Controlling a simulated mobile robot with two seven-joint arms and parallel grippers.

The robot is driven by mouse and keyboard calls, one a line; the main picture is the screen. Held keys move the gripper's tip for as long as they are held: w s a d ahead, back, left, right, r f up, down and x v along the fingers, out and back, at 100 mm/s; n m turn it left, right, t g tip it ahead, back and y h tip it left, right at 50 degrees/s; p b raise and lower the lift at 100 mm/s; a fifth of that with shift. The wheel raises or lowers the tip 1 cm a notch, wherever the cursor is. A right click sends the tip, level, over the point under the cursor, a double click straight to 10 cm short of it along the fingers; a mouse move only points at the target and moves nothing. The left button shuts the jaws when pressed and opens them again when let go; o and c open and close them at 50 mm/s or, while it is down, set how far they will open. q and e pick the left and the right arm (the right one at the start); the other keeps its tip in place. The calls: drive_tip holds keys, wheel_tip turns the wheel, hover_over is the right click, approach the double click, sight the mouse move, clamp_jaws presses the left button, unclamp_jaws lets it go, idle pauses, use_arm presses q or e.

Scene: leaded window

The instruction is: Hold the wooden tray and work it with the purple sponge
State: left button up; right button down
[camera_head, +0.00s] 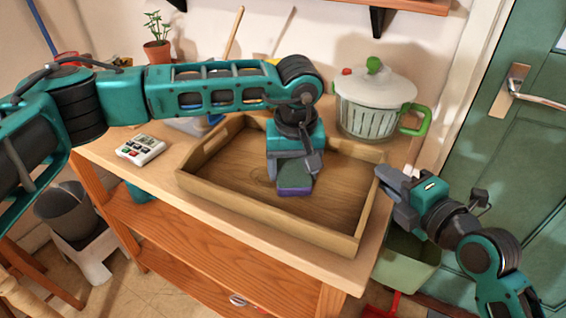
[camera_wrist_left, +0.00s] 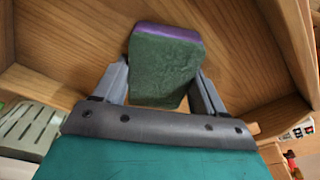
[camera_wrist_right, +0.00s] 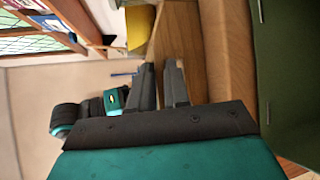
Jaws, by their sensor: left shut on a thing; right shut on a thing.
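The wooden tray (camera_head: 215,191) lies on the wooden bench top and has raised walls. My left gripper (camera_head: 293,178) is inside the tray, pointing down, and is shut on the purple sponge (camera_head: 294,191). In the left wrist view the sponge (camera_wrist_left: 166,65) shows a green face and a purple edge between the two fingers. The sponge is at the tray floor; I cannot tell if it touches. My right gripper (camera_head: 386,180) is shut on the tray's right end wall; in the right wrist view its fingers (camera_wrist_right: 162,85) stand on either side of that wall.
A lidded white colander pot (camera_head: 371,105) with green handles stands behind the tray. A white card reader (camera_head: 140,150) lies left of it on the bench (camera_head: 130,179). A potted plant (camera_head: 157,50) is at the back left. A green door (camera_head: 520,150) is at right.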

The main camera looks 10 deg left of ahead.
sight(250, 165)
use_arm(q)
drive_tip(key=shift+s+d+f, duration=0.1)
drive_tip(key=shift+s+d, duration=0.15)
drive_tip(key=shift+d, duration=0.1)
drive_tip(key=shift+w+a, duration=0.25)
drive_tip(key=shift+a, duration=0.65)
drive_tip(key=shift+w+a, duration=0.25)
drive_tip(key=shift+a, duration=0.65)
drive_tip(key=shift+w+a, duration=0.25)
drive_tip(key=shift+a, duration=0.9)
drive_tip(key=shift+w+a, duration=0.3)
drive_tip(key=shift+a, duration=0.8)
drive_tip(key=shift+w+a, duration=0.25)
drive_tip(key=shift+a, duration=0.9)
drive_tip(key=shift+d, duration=0.1)
drive_tip(key=shift+s+d, duration=0.4)
drive_tip(key=shift+d, duration=1.3)
drive_tip(key=shift+s+d, duration=0.45)
drive_tip(key=shift+d, duration=1.25)
drive_tip(key=shift+s+d, duration=0.4)
drive_tip(key=shift+d, duration=1.3)
drive_tip(key=shift+r, duration=3.15)
use_arm(e)
drive_tip(key=shift+f, duration=0.1)
